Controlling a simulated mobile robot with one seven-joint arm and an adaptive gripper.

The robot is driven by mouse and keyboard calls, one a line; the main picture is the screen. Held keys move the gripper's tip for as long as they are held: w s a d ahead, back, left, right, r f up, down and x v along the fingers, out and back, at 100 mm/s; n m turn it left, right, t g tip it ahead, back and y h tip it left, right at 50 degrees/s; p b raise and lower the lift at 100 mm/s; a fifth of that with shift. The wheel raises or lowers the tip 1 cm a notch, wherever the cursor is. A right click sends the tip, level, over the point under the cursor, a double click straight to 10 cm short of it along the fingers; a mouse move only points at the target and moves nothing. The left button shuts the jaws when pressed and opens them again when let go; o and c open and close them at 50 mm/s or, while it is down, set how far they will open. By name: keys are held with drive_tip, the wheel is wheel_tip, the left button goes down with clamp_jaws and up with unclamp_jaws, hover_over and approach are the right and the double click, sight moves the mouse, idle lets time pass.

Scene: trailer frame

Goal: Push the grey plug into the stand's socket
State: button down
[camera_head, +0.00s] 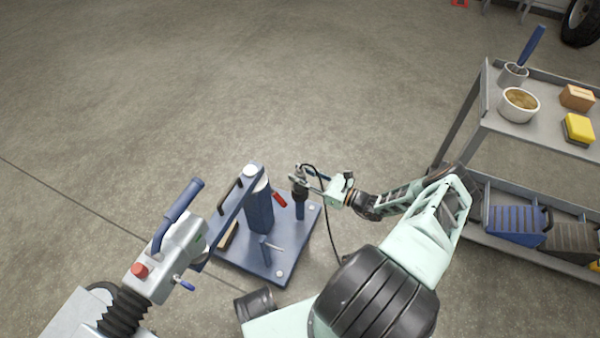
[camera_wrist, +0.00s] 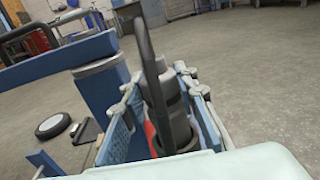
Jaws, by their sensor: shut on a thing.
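The grey plug (camera_head: 300,193) is dark and upright, with a black cable looping from its top. My gripper (camera_head: 299,180) is shut on it. In the wrist view the plug (camera_wrist: 172,105) stands between the two fingers of my gripper (camera_wrist: 158,88), and the cable crosses in front of it. The stand (camera_head: 255,262) is a blue base plate with a thick blue column. Its short blue socket post (camera_head: 300,211) is directly below the plug. The plug's lower end meets or nearly meets the post's top; I cannot tell whether it is inside. The socket opening is hidden.
A blue beam (camera_head: 228,214) runs from the column to a grey coupling with a blue handle (camera_head: 178,214) at left. A red piece (camera_head: 280,199) sits beside the column. A grey shelf cart (camera_head: 545,142) stands at right. The floor beyond the stand is clear.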

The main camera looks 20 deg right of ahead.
drive_tip(key=shift+f, duration=0.9)
drive_tip(key=c, duration=1.4)
unclamp_jaws()
drive_tip(key=shift+c, duration=0.2)
drive_tip(key=v, duration=1.2)
drive_tip(key=shift+r, duration=0.1)
